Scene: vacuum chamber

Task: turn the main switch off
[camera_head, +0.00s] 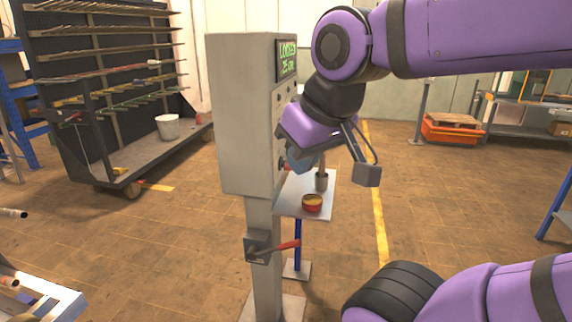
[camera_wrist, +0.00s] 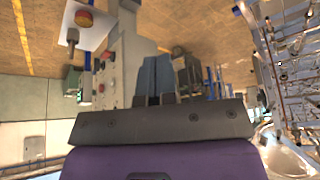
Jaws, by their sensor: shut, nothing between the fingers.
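A grey control cabinet (camera_head: 240,115) stands on a post, with a lit green display (camera_head: 287,58) at the top of its front face. Lower on the post, a small dark grey switch box (camera_head: 257,249) carries a red lever (camera_head: 287,245) that sticks out to the right, roughly level. My gripper (camera_head: 300,162) is shut and empty beside the lower part of the cabinet's front face, above the lever. I cannot tell whether it touches the face. In the wrist view, my shut blue-grey fingers (camera_wrist: 153,76) lie beside the cabinet face (camera_wrist: 122,55) with its red buttons.
A small metal shelf (camera_head: 291,207) below my gripper holds a red round tin (camera_head: 312,203) and a grey cylinder (camera_head: 321,181). A dark rack (camera_head: 110,75) with rods and a white bucket (camera_head: 168,127) stands at the left. Open floor lies to the right of the shelf.

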